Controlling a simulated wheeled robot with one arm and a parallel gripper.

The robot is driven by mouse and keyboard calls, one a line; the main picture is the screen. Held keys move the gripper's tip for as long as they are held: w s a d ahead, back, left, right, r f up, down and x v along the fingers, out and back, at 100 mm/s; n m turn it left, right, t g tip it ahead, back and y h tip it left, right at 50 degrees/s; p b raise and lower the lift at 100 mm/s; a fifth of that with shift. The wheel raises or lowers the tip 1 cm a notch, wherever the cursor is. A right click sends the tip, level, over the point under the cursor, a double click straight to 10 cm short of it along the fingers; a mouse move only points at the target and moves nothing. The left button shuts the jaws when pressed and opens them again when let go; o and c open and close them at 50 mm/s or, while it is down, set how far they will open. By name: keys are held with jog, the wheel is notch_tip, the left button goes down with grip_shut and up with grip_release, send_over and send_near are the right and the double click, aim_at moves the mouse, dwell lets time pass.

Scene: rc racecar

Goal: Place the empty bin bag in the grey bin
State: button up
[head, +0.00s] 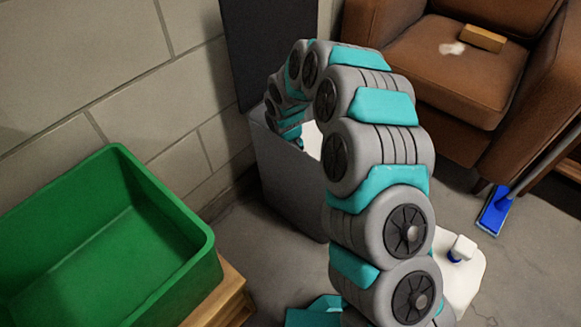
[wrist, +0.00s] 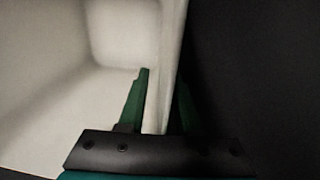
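The grey bin (head: 285,180) stands against the wall with its dark lid (head: 262,50) raised. My arm arches over and down into its mouth, and my gripper is hidden there in the head view. A bit of the white bin bag (head: 312,139) shows at the bin's opening, behind my arm. In the wrist view the bag (wrist: 95,45) looks like a stiff, open, empty white box. My gripper (wrist: 162,85) has one green finger on each side of the bag's upright wall and looks shut on it. A dark surface, perhaps the bin's inside or lid, fills the right.
A green crate (head: 118,155) sits on a wooden support (head: 225,295) at the left. A brown armchair (head: 455,75) stands at the back right. A blue brush head (head: 494,210) and a white jug (head: 466,275) are on the floor right of my arm.

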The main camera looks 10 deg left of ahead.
notch_tip(320, 180, up, 12)
jog(key=p, duration=0.1)
jog(key=shift+s+a+r+p, duration=0.15)
jog(key=shift+s+a+p, duration=0.1)
jog(key=shift+a+p, duration=0.1)
dwell(1.4)
